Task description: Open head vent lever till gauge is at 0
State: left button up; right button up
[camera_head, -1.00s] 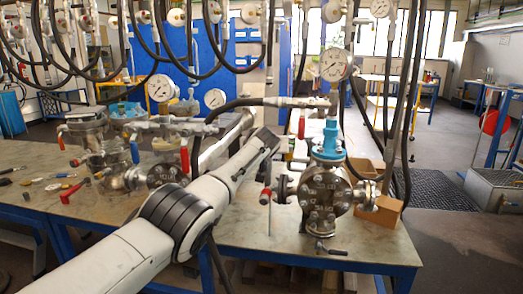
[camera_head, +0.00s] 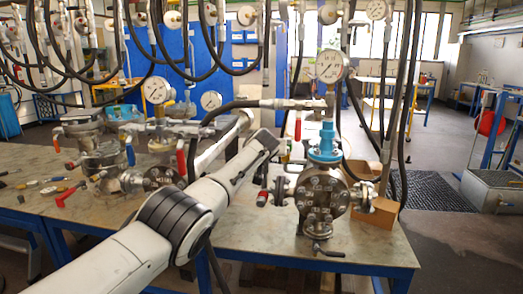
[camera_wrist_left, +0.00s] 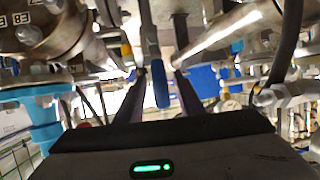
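The nearer vessel (camera_head: 318,205) stands on the bench at centre right, with a turquoise neck (camera_head: 326,140) and a round pressure gauge (camera_head: 331,66) on top. The gauge needle is too small to read surely. My left gripper (camera_head: 274,140) reaches in left of the neck, below the pipe. In the left wrist view my left gripper (camera_wrist_left: 158,84) is open, its two dark fingers on either side of a blue lever (camera_wrist_left: 153,50). Gaps seem to show beside the lever. The turquoise neck also shows there at left (camera_wrist_left: 38,122). The blue lever is hidden in the head view. My right gripper is out of view.
A second vessel (camera_head: 105,160) with its own gauge (camera_head: 157,89) stands at left on the bench (camera_head: 235,232). A red-handled valve (camera_head: 298,126) is on the pipe near the neck. Black hoses (camera_head: 390,110) hang around.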

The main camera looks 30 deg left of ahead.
pick_arm(q)
jog(key=shift+d, duration=0.1)
jog(key=shift+s+d+r, duration=0.1)
jog(key=shift+s+d, duration=0.1)
jog(key=shift+s, duration=0.05)
jog(key=b+v, duration=0.1)
jog(key=v, duration=0.8)
jog(key=shift+s+r, duration=0.2)
jog(key=shift+s, duration=0.1)
dwell(4.1)
